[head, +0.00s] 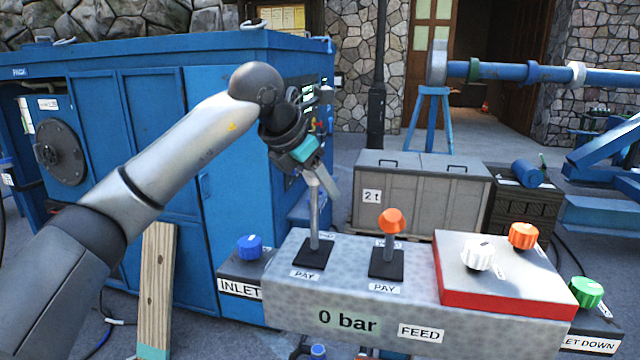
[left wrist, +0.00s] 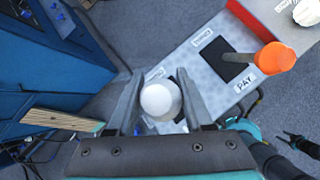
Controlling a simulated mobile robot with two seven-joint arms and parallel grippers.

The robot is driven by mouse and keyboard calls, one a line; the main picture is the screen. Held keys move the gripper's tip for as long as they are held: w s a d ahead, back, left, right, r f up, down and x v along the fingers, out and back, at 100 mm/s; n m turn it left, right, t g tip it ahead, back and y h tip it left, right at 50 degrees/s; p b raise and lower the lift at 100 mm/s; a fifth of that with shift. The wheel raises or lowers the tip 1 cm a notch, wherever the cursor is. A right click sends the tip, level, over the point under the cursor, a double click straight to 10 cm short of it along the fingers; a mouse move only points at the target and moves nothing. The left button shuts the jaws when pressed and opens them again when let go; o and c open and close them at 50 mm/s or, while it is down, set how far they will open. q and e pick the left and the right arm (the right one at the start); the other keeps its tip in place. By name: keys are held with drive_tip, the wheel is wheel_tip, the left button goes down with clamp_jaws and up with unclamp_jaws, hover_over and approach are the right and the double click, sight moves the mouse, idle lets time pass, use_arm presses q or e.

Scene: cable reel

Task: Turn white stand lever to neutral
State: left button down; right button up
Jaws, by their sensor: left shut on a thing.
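The white stand lever (head: 315,222) rises from a black slot plate on the left of the grey control stand (head: 285,283). Its shaft looks close to upright in the head view. My left gripper (head: 318,180) is shut on its top and mostly hides the knob there. In the left wrist view the round white knob (left wrist: 160,101) sits between the two fingers of my left gripper (left wrist: 157,88). A "PAY" label lies in front of the slot; the label behind it is partly hidden. My right gripper is not seen in the head view.
An orange-knobbed lever (head: 391,222) stands close to the right. A red-edged box (head: 505,295) carries white (head: 478,254) and orange knobs. A blue knob (head: 249,247) is at left, a green one (head: 587,292) at right. A blue cabinet (head: 190,110) stands behind my left arm.

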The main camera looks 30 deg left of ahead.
use_arm(q)
drive_tip(key=shift+c, duration=1.6)
unclamp_jaws()
drive_tip(key=shift+w+r, duration=0.1)
drive_tip(key=shift+s+r, duration=0.2)
drive_tip(key=v, duration=1.4)
drive_tip(key=shift+s+a+r, duration=0.15)
drive_tip(key=shift+s+r, duration=0.1)
drive_tip(key=shift+s, duration=0.05)
